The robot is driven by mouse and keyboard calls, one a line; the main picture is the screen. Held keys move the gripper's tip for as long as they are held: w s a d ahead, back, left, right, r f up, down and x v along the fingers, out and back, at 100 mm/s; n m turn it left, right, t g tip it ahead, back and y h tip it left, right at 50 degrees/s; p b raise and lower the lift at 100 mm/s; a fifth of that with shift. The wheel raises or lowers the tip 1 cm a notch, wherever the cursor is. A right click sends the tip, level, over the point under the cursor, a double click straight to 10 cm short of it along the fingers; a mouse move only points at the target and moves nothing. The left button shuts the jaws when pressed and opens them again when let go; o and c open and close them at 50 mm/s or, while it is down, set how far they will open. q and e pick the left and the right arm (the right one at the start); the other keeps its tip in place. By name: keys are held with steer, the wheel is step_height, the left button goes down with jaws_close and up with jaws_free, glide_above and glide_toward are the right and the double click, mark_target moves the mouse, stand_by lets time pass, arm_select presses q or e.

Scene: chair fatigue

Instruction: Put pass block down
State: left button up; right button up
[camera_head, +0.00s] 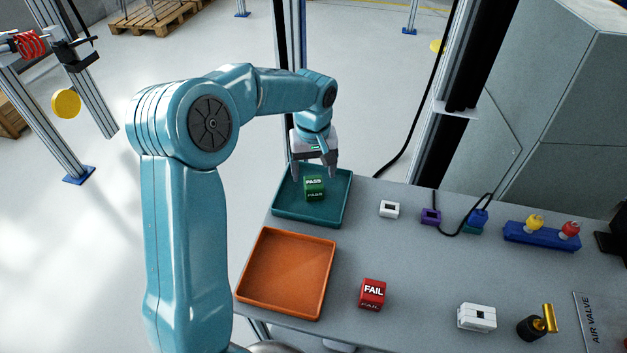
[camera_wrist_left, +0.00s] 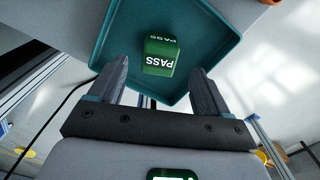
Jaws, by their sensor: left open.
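The green pass block (camera_head: 314,189) sits in the teal tray (camera_head: 286,208) at the back left of the table. In the left wrist view the pass block (camera_wrist_left: 160,56) shows on the floor of the teal tray (camera_wrist_left: 215,45), beyond my fingertips and between their lines. My left gripper (camera_head: 315,170) is open above the tray, with its fingers apart on either side of the block. In the left wrist view the left gripper (camera_wrist_left: 158,80) holds nothing. My right gripper is not in view.
An empty orange tray (camera_head: 287,273) lies in front of the teal one. A red FAIL block (camera_head: 372,293) stands to its right. Small white (camera_head: 389,209) and purple (camera_head: 431,216) parts, a blue button box (camera_head: 541,236) and a black-and-gold valve (camera_head: 537,325) lie farther right.

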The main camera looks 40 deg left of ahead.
mark_target(314, 182)
arm_select(q)
step_height(314, 182, up, 6)
steer(key=shift+r, duration=0.2)
stand_by(0.4)
